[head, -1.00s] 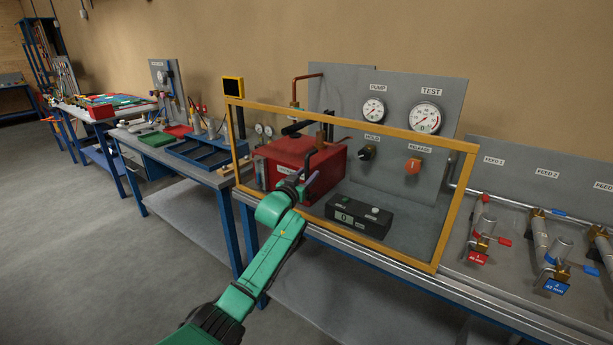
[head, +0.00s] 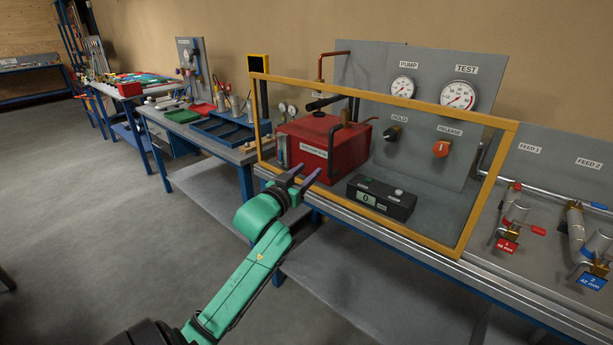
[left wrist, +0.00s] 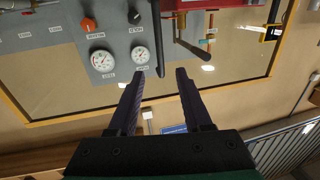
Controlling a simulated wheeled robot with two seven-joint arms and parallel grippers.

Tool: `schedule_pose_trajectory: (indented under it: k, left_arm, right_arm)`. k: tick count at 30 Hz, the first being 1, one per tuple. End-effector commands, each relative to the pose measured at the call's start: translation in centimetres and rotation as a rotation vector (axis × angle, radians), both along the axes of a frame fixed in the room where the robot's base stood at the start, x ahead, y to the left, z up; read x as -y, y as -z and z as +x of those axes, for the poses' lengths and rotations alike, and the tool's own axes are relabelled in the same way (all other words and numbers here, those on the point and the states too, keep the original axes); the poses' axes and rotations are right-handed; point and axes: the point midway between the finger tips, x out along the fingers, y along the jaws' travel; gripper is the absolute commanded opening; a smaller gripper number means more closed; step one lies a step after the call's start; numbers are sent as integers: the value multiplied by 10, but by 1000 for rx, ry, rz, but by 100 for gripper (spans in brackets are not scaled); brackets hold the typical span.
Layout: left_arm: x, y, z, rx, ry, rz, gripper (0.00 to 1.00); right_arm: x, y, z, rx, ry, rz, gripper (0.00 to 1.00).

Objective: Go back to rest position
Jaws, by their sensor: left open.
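My left arm comes up from the bottom of the head view, and its gripper (head: 303,172) is in front of the red pump box (head: 318,146). The gripper is open. In the left wrist view its two dark fingers (left wrist: 159,74) are spread, with no object held between them. A black rod (left wrist: 157,38) shows beyond the fingertips there; I cannot tell the distance. My right gripper is in neither view.
A yellow frame (head: 390,97) stands at the bench's front edge around the pump box, a black digital readout (head: 382,198) and the gauge panel (head: 425,165). Feed valves (head: 512,215) are at right. Another bench with a blue tray (head: 225,132) is at left. Open floor (head: 120,230) lies front left.

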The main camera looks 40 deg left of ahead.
Motion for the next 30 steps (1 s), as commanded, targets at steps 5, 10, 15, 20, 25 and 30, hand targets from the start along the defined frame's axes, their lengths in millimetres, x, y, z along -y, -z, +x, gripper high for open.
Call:
schedule_pose_trajectory:
  k: [5, 10, 15, 20, 25, 30]
  left_arm:
    - [0, -1, 0, 0, 0, -1, 50]
    - [0, -1, 0, 0, 0, -1, 50]
    - [0, 3, 1, -5, 0, -2, 50]
    - [-6, 74, 6, -130, -14, -23, 50]
    - [1, 231, -11, -408, -15, -49, 50]
    - [31, 379, -70, -692, 21, -57, 50]
  right_arm:
    - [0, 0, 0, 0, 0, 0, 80]
    - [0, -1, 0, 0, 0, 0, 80]
    - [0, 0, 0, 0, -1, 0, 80]
    - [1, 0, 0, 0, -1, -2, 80]
    - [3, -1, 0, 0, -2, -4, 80]
    - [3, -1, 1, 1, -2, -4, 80]
